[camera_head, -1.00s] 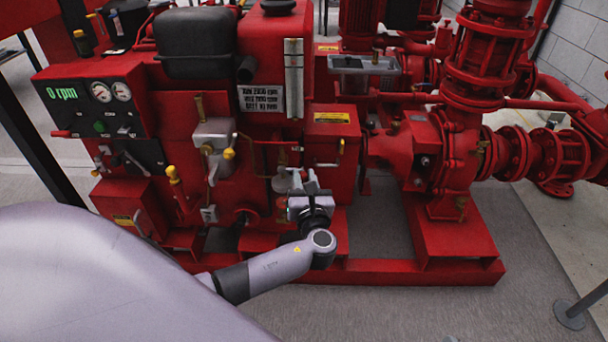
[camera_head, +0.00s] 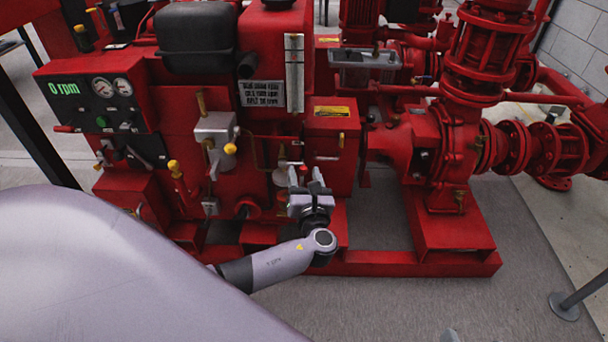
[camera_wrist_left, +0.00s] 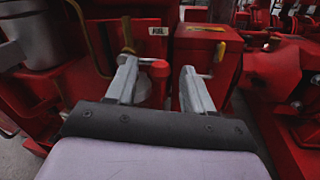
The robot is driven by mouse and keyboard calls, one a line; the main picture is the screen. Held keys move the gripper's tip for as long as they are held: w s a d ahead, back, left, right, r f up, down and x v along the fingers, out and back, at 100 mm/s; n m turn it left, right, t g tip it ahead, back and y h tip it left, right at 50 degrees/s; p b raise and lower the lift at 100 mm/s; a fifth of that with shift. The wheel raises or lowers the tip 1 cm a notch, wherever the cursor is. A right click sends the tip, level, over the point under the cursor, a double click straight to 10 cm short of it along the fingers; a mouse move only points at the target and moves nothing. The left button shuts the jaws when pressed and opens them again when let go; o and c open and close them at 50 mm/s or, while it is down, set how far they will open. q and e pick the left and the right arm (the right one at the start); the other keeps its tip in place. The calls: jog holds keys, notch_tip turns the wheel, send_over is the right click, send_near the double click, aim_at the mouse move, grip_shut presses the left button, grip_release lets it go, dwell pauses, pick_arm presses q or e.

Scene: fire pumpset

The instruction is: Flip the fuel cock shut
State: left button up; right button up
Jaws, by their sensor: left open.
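In the left wrist view, a small plate reading FUEL (camera_wrist_left: 158,31) is on the red engine panel. A brass-yellow upright lever (camera_wrist_left: 127,36), which looks like the fuel cock, stands just left of the plate, above my left finger's tip. Whether it is open or shut is unclear. My left gripper (camera_wrist_left: 160,72) is open and empty, its two fingers pointing at the panel. In the head view my left gripper (camera_head: 305,176) is in front of this panel and partly hides the area.
A red box with a yellow handle (camera_wrist_left: 220,51) stands right of the fingers. A thin pipe (camera_wrist_left: 86,38) runs down at left. In the head view, a grey unit with yellow knobs (camera_head: 216,135) is further left. Open floor (camera_head: 380,305) lies in front of the red base.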

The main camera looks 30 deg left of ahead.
pick_arm(q)
jog(key=p+v, duration=0.2)
jog(key=v, duration=0.4)
jog(key=shift+s+d, duration=0.2)
jog(key=shift+s, duration=0.1)
pick_arm(e)
jog(key=shift+s+d+h, duration=0.2)
jog(key=shift+d+h, duration=0.1)
jog(key=shift+d, duration=0.15)
jog(key=shift+s+d+h, duration=0.15)
jog(key=shift+d+h, duration=0.15)
jog(key=shift+d, duration=0.15)
jog(key=shift+w+r, duration=0.1)
jog(key=shift+r, duration=0.05)
